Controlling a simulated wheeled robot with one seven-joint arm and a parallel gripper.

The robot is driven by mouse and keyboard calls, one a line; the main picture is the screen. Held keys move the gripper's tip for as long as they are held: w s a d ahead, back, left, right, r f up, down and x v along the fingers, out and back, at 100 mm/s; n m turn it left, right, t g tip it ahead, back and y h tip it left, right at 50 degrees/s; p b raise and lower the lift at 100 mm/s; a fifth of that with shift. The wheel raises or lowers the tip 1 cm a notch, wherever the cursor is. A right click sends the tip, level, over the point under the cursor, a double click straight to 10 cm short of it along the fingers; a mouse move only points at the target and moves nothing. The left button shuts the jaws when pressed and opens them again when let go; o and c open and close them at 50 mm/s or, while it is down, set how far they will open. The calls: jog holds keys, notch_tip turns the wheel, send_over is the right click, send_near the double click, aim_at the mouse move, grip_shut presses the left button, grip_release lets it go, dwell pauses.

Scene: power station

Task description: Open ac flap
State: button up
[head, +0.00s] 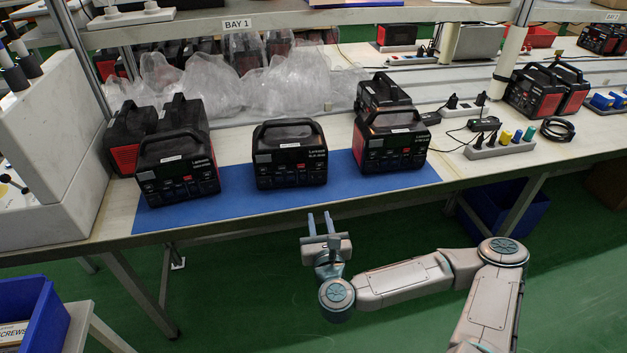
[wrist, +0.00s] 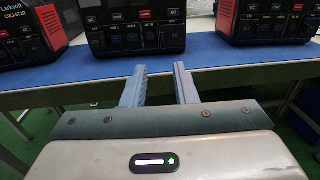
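Several black and red portable power stations stand on a blue mat on the bench. The middle one (head: 290,153) faces me, and its front also shows in the wrist view (wrist: 135,38), with small ports and dark panels. Some panels carry "AC" lettering; I cannot clearly tell whether they are flaps, open or shut. The left station (head: 178,165) and right station (head: 391,140) stand on either side. My gripper (head: 320,222) is open and empty, in front of the bench edge. In the wrist view its fingers (wrist: 160,84) point at the middle station, short of it.
The blue mat (head: 235,198) has clear space between the stations. The bench's front edge lies between my gripper and the stations. Plastic bags (head: 285,88) lie behind. A power strip (head: 500,144) with coloured plugs sits to the right. A shelf labelled BAY 1 (head: 238,23) runs above.

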jog(key=b, duration=0.6)
send_near(312, 179)
jog(key=w, duration=0.2)
jog(key=w+a, duration=0.1)
jog(key=w, duration=0.4)
jog(key=shift+w+a, duration=0.2)
jog(key=shift+w, duration=0.2)
grip_shut()
